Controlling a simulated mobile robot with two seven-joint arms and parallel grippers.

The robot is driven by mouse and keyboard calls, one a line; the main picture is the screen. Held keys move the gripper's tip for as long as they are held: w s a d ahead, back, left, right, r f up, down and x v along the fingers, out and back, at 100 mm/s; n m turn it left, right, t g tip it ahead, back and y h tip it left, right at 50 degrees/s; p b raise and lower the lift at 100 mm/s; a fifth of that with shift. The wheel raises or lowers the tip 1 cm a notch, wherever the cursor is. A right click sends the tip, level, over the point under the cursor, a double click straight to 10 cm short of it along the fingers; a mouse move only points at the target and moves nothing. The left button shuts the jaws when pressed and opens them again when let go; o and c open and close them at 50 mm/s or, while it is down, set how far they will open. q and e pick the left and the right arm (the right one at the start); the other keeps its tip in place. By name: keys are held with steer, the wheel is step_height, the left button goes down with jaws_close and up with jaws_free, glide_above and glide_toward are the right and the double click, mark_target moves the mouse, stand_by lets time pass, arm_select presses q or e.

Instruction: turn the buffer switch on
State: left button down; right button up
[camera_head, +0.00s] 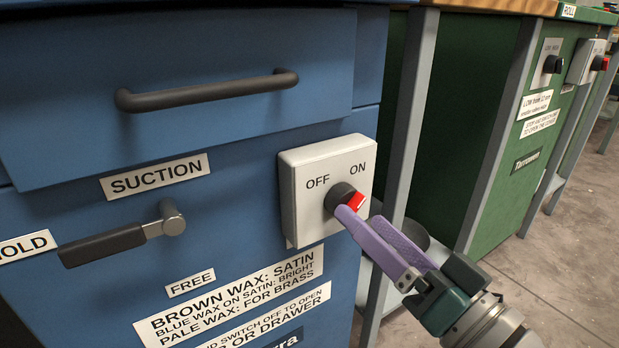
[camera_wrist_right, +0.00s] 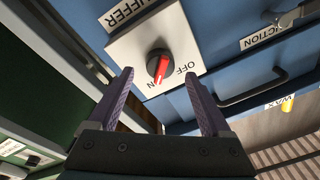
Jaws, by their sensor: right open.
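The buffer switch is a black knob with a red pointer bar (camera_wrist_right: 160,67) on a white plate (camera_head: 305,228) marked OFF and ON. The BUFFER label (camera_wrist_right: 128,12) shows in the right wrist view, where the lettering is upside down. There the red bar slants across the knob, its lower end close to the partly covered ON. In the head view the red part (camera_head: 356,203) shows at the knob's right side. My right gripper (camera_head: 360,215) is open with lavender fingers at the knob. In the wrist view the knob appears between the fingertips; I cannot tell if they touch it.
A blue cabinet carries a drawer handle (camera_head: 208,94), a lever handle (camera_head: 122,239) under the SUCTION label (camera_head: 155,176), and several labels. A grey table leg (camera_head: 411,110) stands right of the plate. A green cabinet (camera_head: 470,100) with other switches is beyond it.

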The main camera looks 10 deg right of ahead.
steer(key=p+v, duration=0.1)
steer(key=v, duration=0.5)
steer(key=shift+s, duration=0.35)
steer(key=shift+d+f, duration=0.1)
steer(key=shift+d, duration=0.05)
steer(key=s+a+r+n+g+h+p, duration=0.1)
steer(key=a+r+g+p, duration=0.15)
steer(key=r+p, duration=0.85)
steer(key=s+a+r+n+g+h+p, duration=0.15)
steer(key=r+g+p, duration=0.25)
steer(key=r+p, duration=0.8)
steer(key=s+d+r+n+g+h+p, duration=0.1)
steer(key=s+d+r+g+p, duration=0.15)
steer(key=s+r+p, duration=0.45)
steer(key=s+d+r+n+g+h+p, duration=0.1)
steer(key=s+r+g+h+p, duration=0.15)
steer(key=r+p, duration=0.8)
steer(key=s+d+r+n+g+p, duration=0.1)
steer(key=s+d+r+g+p, duration=0.15)
steer(key=s+r+p, duration=0.45)
step_height(320, 180, up, 35)
steer(key=w+p, duration=0.2)
steer(key=p, duration=3.5)
steer(key=shift+w+a+g, duration=0.15)
steer(key=shift+w+g, duration=0.1)
steer(key=shift+g, duration=0.05)
